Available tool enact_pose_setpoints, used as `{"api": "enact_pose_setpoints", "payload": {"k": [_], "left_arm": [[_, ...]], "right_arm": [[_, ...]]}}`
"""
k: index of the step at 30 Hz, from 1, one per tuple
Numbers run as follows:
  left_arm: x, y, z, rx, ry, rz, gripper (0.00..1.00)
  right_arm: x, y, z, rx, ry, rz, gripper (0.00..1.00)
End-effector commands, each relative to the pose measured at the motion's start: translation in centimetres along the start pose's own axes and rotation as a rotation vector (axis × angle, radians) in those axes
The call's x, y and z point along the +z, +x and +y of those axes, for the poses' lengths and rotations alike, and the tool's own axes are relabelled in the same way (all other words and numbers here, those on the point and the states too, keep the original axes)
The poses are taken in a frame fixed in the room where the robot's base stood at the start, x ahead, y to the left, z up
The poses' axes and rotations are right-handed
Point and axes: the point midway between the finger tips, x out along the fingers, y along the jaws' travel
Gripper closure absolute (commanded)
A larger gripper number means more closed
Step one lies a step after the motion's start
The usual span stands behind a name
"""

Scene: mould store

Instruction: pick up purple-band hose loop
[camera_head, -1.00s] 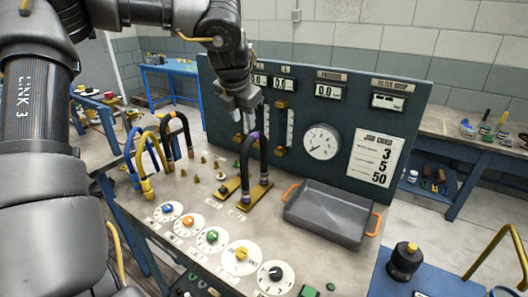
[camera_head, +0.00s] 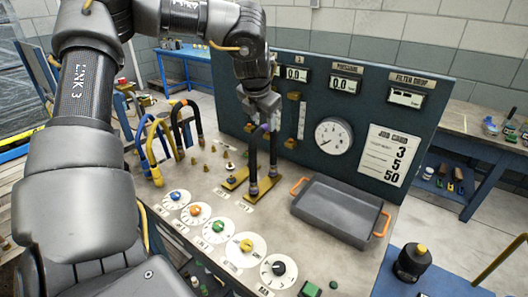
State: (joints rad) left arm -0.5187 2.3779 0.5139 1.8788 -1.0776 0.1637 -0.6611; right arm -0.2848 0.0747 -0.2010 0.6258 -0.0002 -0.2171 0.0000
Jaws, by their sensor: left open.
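The purple-band hose loop (camera_head: 253,160) is a black arch standing upright on brass plates on the bench, left of the grey tray. Its purple band (camera_head: 265,127) shows at the top, just under my left gripper. My left gripper (camera_head: 263,118) points down at the top of the loop, with its jaws open. The fingertips overlap the loop's crown in this view, so I cannot tell whether they touch it. My right gripper is not in view.
Blue, yellow and black hose loops (camera_head: 182,125) stand to the left. A grey tray (camera_head: 337,212) with orange handles sits to the right. The gauge panel (camera_head: 310,125) rises close behind. Several dials (camera_head: 246,246) line the front.

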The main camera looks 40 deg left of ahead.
Motion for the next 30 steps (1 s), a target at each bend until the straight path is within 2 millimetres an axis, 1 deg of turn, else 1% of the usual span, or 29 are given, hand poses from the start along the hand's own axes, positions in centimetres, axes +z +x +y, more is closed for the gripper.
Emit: {"api": "enact_pose_setpoints", "payload": {"k": [6,10,14,19,20,30], "left_arm": [[0.1,2.6,-0.1,0.000,-0.002,0.006,0.51],[0.1,4.3,-0.2,-0.001,-0.002,0.004,0.51],[0.1,4.9,-0.2,0.001,-0.001,0.001,0.51],[0.1,4.9,-0.2,0.001,-0.001,0.001,0.51],[0.1,4.9,-0.2,0.001,-0.001,0.001,0.53],[0.1,4.9,-0.2,0.001,-0.001,0.001,0.97]], "right_arm": [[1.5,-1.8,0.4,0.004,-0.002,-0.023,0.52],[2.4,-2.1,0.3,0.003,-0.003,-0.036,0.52],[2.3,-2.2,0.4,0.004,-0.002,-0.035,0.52],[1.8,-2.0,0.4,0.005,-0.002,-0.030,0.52],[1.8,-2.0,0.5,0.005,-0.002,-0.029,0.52],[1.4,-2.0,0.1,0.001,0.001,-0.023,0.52]]}}
